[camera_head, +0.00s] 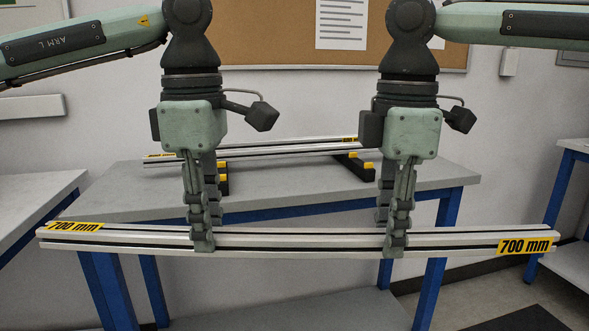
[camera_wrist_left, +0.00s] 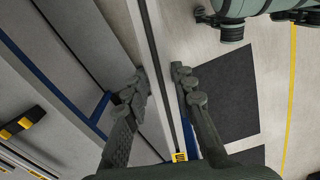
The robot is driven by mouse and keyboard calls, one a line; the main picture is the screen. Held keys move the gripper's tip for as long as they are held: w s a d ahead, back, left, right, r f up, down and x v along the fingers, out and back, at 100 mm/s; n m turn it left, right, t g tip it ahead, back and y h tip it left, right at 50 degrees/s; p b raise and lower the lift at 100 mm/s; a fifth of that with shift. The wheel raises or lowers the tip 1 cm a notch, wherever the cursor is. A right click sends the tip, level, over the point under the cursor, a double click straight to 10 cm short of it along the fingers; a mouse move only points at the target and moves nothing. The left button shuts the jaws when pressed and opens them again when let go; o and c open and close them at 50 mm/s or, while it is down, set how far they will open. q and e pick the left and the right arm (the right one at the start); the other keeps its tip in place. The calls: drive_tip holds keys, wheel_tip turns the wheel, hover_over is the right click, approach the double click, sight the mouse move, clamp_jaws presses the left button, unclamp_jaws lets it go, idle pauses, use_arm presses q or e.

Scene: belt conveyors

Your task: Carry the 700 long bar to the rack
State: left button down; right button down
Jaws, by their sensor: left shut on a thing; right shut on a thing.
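The 700 long bar (camera_head: 300,240) is a silver aluminium profile with a yellow "700 mm" label at each end. It is held level across the front of the head view. My left gripper (camera_head: 203,240) is shut on its left part, and my right gripper (camera_head: 392,240) is shut on its right part. In the left wrist view the bar (camera_wrist_left: 158,60) runs between the fingers of my left gripper (camera_wrist_left: 160,88). The rack (camera_head: 222,178) has black supports with yellow tips and stands on the table behind the bar. Other silver bars (camera_head: 270,149) lie on it.
The grey table (camera_head: 110,197) with blue legs stands behind the bar, its top bare in front of the rack. Another table (camera_head: 30,195) is at the left and a blue-framed one (camera_head: 575,147) at the right. A corkboard (camera_head: 270,35) hangs on the wall.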

use_arm(q)
drive_tip(key=shift+w, duration=0.1)
use_arm(e)
drive_tip(key=shift+w, duration=0.1)
